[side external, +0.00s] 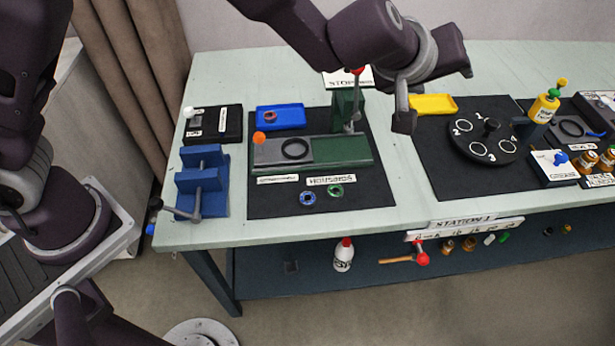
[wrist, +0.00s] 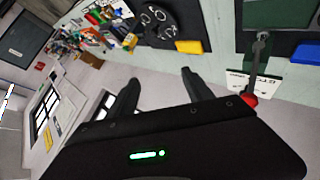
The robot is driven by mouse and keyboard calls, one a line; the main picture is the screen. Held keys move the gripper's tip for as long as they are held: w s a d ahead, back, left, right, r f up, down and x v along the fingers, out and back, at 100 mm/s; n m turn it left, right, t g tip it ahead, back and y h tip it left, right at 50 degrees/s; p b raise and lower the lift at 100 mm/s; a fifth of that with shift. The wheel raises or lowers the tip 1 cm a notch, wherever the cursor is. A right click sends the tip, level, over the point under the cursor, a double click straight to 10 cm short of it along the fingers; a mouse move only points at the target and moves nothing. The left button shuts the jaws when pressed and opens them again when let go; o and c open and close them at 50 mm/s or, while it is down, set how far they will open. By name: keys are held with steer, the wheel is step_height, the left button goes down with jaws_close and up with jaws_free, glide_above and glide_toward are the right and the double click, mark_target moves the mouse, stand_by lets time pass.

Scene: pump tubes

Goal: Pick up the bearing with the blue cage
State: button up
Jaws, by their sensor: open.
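A small ring with a blue body (side external: 307,198) lies flat on the black mat near its front edge. A similar green ring (side external: 336,190) lies just right of it. A reddish ring (side external: 270,116) lies in the blue tray. At this size I cannot tell the cage colours for sure. My gripper (side external: 404,115) hangs above the table, right of the green press and well away from the rings. In the wrist view my gripper (wrist: 158,85) has its two fingers apart with nothing between them. The rings are not recognisable in the wrist view.
The green press (side external: 345,150) with a red-knobbed lever stands behind the rings. A blue vice (side external: 203,180) is at the left. A yellow tray (side external: 433,104) and a black numbered turntable (side external: 485,138) are at the right. The mat's front part (side external: 275,210) is mostly bare.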

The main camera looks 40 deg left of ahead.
step_height(320, 180, down, 11)
steer(key=s+d+n+y, duration=0.1)
steer(key=n+y, duration=0.1)
steer(key=y, duration=0.1)
steer(key=n+g+y, duration=0.2)
steer(key=g+y, duration=0.1)
steer(key=y, duration=0.7)
glide_toward(308, 198)
steer(key=a, duration=0.1)
steer(key=x, duration=0.7)
steer(key=shift+w+f, duration=0.25)
steer(key=shift+w+a, duration=0.15)
jaws_close()
